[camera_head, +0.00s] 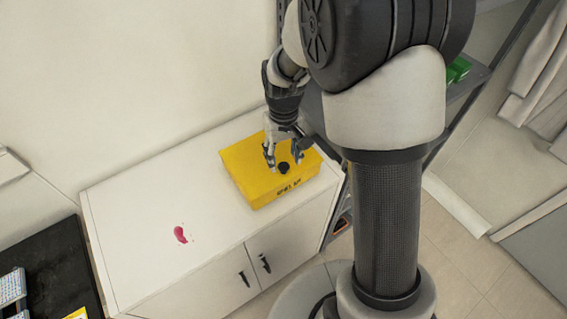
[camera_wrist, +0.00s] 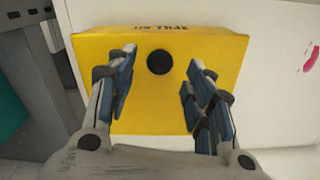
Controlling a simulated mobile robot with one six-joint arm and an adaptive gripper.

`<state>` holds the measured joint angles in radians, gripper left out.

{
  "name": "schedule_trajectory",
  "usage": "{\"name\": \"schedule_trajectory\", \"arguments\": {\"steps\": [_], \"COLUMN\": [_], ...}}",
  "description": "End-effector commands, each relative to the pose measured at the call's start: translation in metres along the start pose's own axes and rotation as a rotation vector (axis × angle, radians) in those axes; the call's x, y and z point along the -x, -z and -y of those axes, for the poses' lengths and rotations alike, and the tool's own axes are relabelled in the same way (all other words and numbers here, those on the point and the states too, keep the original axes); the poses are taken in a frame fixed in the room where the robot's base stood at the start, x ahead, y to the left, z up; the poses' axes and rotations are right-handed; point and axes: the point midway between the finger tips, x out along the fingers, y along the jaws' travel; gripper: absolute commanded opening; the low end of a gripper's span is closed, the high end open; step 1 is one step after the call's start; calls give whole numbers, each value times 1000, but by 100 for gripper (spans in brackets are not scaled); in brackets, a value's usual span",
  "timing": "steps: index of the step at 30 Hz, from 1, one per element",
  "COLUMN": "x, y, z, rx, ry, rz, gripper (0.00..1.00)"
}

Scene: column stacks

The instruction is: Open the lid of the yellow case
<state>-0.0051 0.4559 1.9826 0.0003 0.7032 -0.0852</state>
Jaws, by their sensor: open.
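The yellow case (camera_head: 250,174) sits shut on top of the white cabinet, toward its right end. Its lid has a round black knob (camera_head: 284,168), and dark lettering runs along its front side. My gripper (camera_head: 283,166) is open above the lid, its fingers apart and near the knob. In the wrist view the case (camera_wrist: 215,60) fills the middle, and the knob (camera_wrist: 159,62) shows between and slightly beyond the fingertips of my gripper (camera_wrist: 158,72). Nothing is between the fingers that I can see as held. Whether the fingers touch the lid cannot be told.
The white cabinet top (camera_head: 130,215) is mostly clear left of the case, apart from a small pink-red mark (camera_head: 180,234). A wall stands behind it. A grey shelf with green boxes (camera_head: 458,69) is at the right. A black surface (camera_head: 50,270) is at lower left.

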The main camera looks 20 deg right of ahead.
Motion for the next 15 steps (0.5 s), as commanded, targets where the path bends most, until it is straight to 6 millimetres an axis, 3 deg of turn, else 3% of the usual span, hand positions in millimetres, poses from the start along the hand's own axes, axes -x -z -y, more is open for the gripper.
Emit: {"name": "schedule_trajectory", "arguments": {"steps": [6,15], "x": [-23,-26], "y": [0,0], "z": [0,0], "rx": [0,0], "ry": [0,0], "rz": [1,-1], "gripper": [48,48]}}
